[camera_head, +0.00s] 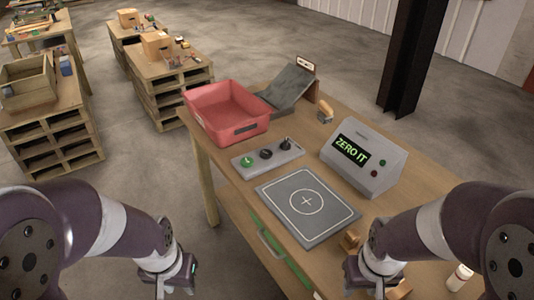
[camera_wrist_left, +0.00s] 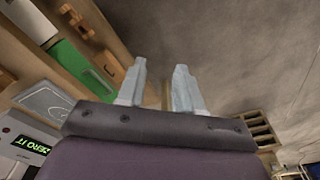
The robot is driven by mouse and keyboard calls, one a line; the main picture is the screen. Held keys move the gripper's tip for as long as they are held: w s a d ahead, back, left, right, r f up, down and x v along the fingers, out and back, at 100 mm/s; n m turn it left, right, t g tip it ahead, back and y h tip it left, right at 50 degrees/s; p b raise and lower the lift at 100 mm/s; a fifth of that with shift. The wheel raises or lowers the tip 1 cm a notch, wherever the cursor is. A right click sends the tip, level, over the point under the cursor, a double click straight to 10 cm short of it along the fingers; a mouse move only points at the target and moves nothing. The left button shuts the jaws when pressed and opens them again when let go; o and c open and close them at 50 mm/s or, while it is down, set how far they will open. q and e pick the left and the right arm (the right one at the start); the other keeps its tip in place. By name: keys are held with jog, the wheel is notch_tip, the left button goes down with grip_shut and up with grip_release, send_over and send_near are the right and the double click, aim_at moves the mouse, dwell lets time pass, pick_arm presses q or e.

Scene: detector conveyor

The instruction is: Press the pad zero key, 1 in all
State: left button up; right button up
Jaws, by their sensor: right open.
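A grey console (camera_head: 363,165) on the wooden table shows "ZERO IT" in green on its display (camera_head: 351,150). A flat dark pad (camera_head: 306,203) with a circled cross lies in front. I cannot read which key is the pad zero key. My left gripper (camera_wrist_left: 160,68) is open and empty, away from the keys. My right gripper (camera_head: 376,288) is open near the table's front, apart from the console.
A red bin (camera_head: 226,110) and a tilted dark panel (camera_head: 288,86) stand at the table's back. A wooden block (camera_head: 350,240) lies beside the pad, and a white bottle (camera_head: 460,277) is at the right. Pallets with boxes stand at the far left.

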pick_arm(q)
grip_shut()
dwell(1.5)
